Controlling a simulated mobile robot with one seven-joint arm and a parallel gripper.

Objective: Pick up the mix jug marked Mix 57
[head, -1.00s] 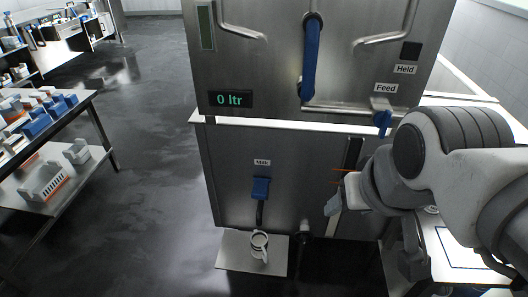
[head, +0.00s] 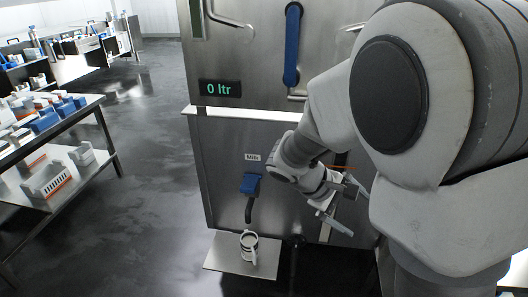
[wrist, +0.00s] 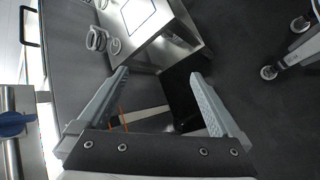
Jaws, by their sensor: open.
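A small black-and-white jug (head: 249,245) stands upright on a metal plate (head: 226,262) below the Milk tap (head: 250,184) in the head view. No readable Mix 57 mark shows on it. My gripper (head: 352,212) is to the right of the jug and apart from it, in front of the steel cabinet. In the wrist view my gripper (wrist: 160,75) is open, with nothing between its fingers. The jug is not seen in the wrist view.
A steel vat (head: 262,50) showing 0 ltr stands above the cabinet. A workbench (head: 92,105) with blue and white items is at the left. Dark floor (head: 140,200) is clear between.

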